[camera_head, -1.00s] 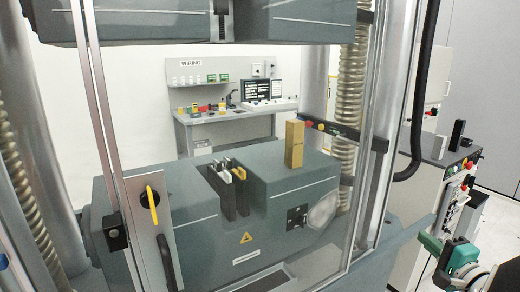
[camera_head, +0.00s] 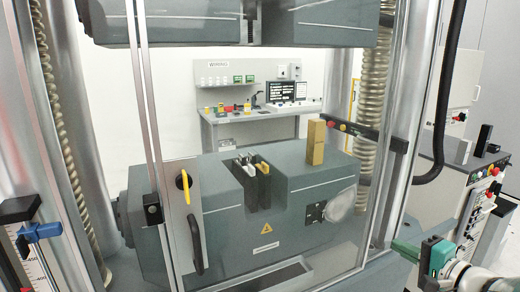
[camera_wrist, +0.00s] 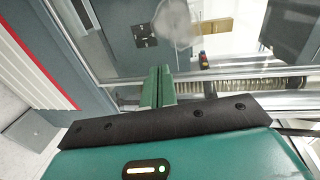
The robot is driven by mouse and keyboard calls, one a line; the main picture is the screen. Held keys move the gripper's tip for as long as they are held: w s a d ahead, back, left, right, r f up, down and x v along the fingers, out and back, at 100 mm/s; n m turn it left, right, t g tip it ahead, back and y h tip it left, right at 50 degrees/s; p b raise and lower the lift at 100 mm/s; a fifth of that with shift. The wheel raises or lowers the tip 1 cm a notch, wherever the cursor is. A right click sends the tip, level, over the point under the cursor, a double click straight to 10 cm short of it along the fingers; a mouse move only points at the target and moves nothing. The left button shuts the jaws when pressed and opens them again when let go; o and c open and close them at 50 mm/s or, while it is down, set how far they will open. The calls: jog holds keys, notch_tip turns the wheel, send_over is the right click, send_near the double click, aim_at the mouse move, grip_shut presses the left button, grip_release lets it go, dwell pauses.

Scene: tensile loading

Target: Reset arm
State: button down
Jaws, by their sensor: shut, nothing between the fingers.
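My gripper (camera_wrist: 157,88) shows in the wrist view as two green fingers pressed together, with nothing between them. In the head view my teal gripper (camera_head: 436,256) is at the lower right, outside the testing machine's clear door. The testing machine's lower grey block (camera_head: 250,205) stands behind that door, with a slot in its top. A tan block (camera_head: 316,142) stands upright on the right part of it. The wrist view also shows the tan block (camera_wrist: 216,28) beyond the frame. My gripper is apart from the block.
A yellow-handled switch (camera_head: 183,180) and a dark door handle (camera_head: 196,245) are on the left panel. A control cabinet (camera_head: 480,195) with buttons stands at the right. A bench (camera_head: 250,127) is at the back. A blue clamp on a scale (camera_head: 38,232) is at far left.

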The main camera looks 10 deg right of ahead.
jog(key=s+a+f+n+g+y, duration=0.1)
jog(key=a+n+g, duration=0.25)
jog(key=a, duration=0.55)
jog(key=s+a+f+n+g+y, duration=0.1)
jog(key=s+a+n+g+y, duration=0.2)
jog(key=a, duration=0.6)
jog(key=s+a+n+g+h, duration=0.3)
jog(key=s+a+n+h, duration=0.3)
jog(key=s+n+h, duration=0.2)
jog(key=shift+a+f, duration=0.15)
jog(key=shift+f, duration=0.25)
